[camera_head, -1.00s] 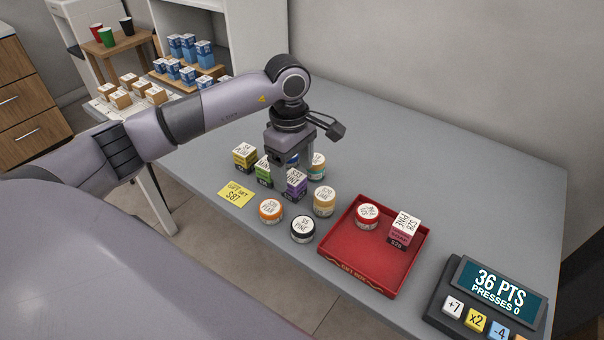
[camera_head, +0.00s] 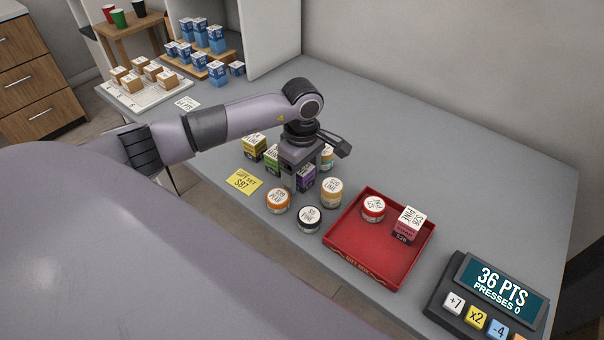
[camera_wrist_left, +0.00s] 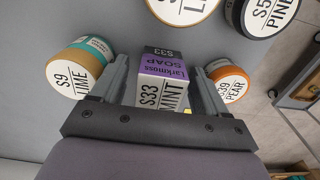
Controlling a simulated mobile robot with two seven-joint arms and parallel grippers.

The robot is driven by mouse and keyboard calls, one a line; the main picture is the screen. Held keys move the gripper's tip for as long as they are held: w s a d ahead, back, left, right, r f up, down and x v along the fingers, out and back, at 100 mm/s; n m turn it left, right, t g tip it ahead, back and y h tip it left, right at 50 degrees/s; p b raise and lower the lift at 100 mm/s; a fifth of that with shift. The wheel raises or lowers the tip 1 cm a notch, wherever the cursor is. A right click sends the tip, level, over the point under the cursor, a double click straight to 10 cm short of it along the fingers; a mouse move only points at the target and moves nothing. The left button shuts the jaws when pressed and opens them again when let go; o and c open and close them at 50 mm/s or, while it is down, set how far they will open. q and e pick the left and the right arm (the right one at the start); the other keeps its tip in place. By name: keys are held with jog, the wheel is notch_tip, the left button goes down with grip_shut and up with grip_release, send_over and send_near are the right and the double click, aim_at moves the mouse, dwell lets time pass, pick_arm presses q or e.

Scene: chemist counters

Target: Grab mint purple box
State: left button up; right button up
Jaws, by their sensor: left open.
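The mint purple box (camera_head: 306,178) stands on the grey counter, partly hidden behind my left gripper in the head view. In the left wrist view its white top with "S33 MINT" and its purple "Larkmoss SOAP" side (camera_wrist_left: 163,68) show between my fingers. My left gripper (camera_head: 296,180) is open and points down over the box, with one finger on each side of it. I cannot tell whether a finger touches it. My right gripper is not in view.
Close by are the orange pear jar (camera_head: 278,200), the tan lime jar (camera_head: 331,192), the black pine jar (camera_head: 309,219), a green box (camera_head: 272,158) and a yellow box (camera_head: 255,146). A red tray (camera_head: 400,270) holds a red jar and a pink box.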

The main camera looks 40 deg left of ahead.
pick_arm(q)
jog(key=c, duration=1.1)
jog(key=shift+r, duration=0.1)
